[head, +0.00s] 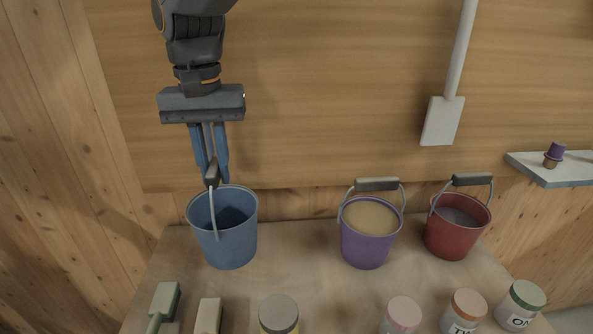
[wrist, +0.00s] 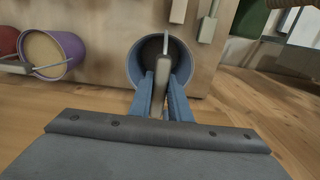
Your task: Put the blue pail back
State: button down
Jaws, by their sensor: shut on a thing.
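The blue pail (head: 232,243) is upright at the back left of the bench and looks empty inside. It also shows in the wrist view (wrist: 133,68). My gripper (head: 212,175) points down above the pail, with its blue fingers shut on the grip of the pail's raised handle. In the wrist view, my gripper (wrist: 161,95) has the handle grip between its two fingers, and the fingers hide part of the pail. I cannot tell whether the pail's base touches the bench.
A purple pail (head: 367,247) with tan contents and a red pail (head: 452,240) stand to the right on the bench (head: 295,243). Several lidded jars, a green-handled scoop (head: 165,299) and another pale tool line the front. A white paddle (head: 442,121) hangs behind; a shelf (head: 560,174) is at right.

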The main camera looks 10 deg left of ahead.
jog(key=w+d+p, duration=0.2)
jog(key=w+d, duration=0.4)
jog(key=d, duration=0.2)
notch_tip(320, 180, down, 7)
jog(key=p, duration=0.2)
jog(key=shift+f, duration=0.1)
jog(key=c, duration=1.6)
grip_release()
jog(key=shift+c, duration=0.2)
notch_tip(320, 180, up, 12)
jog(key=b, duration=0.3)
